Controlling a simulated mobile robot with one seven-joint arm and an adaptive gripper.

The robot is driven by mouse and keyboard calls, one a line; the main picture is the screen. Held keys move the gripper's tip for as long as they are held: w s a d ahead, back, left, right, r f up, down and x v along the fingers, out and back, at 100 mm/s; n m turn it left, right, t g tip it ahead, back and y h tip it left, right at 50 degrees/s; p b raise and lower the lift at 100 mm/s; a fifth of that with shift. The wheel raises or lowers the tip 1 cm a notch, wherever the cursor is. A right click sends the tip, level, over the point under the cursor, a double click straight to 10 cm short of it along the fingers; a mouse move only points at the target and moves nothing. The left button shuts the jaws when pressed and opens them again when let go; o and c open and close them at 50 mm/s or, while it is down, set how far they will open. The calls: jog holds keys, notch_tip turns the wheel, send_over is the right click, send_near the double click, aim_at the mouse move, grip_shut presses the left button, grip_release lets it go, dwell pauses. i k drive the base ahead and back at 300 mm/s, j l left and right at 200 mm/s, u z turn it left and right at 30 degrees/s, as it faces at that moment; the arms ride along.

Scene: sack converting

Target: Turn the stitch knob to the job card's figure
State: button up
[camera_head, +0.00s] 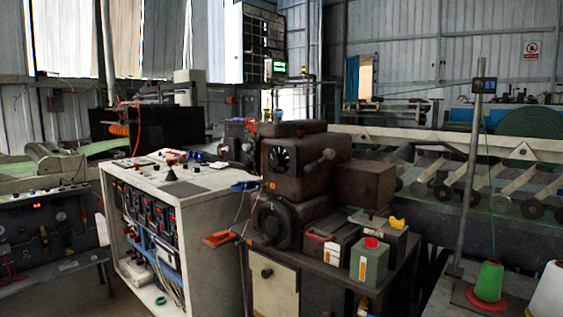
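A brown machine head (305,182) stands on a dark bench right of the picture's middle. On its front is a round black dial with pale marks (279,159), which may be the stitch knob; its figures are too small to read. A grey ball-ended lever (327,155) sticks out to the dial's right. A larger dark round wheel (272,225) sits lower on the front. I cannot make out a job card with a readable figure. My gripper is not in view.
A pale control cabinet (205,188) stands left of the machine. On the bench (381,283) are a green can with a red cap (369,261) and a red-edged toolbox (328,239). A metal post (468,170) and green thread cone (489,281) stand at right.

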aim_at(277, 160)
jog(key=i+j+z, duration=0.1)
jog(key=i+j, duration=0.5)
jog(key=i, duration=0.25)
jog(key=z, duration=0.05)
